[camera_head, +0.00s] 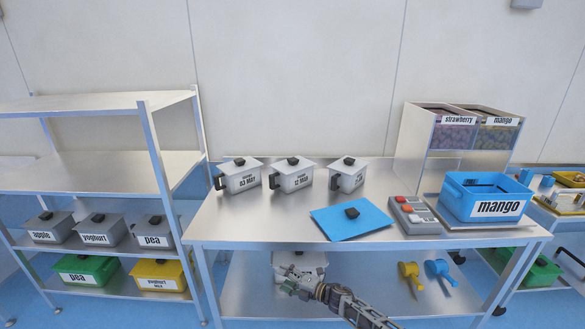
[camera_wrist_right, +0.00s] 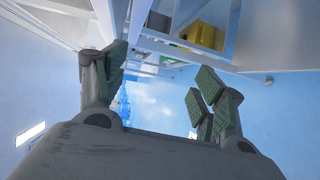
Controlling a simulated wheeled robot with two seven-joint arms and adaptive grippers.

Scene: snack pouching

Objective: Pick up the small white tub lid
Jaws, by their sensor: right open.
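Three small white tubs with black handles stand in a row on the table. Each wears a white lid with a black knob: the left lid (camera_head: 254,168), the middle lid (camera_head: 306,168) and the right lid (camera_head: 361,168). My left gripper is out of view.
A blue lid (camera_head: 335,222), a grey box with red buttons (camera_head: 414,222) and a blue mango tub (camera_head: 487,211) fill the table's (camera_head: 270,228) right side. Yellow (camera_head: 411,271) and blue (camera_head: 438,268) scoops lie on the lower shelf. A rack (camera_head: 90,180) with labelled tubs stands left.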

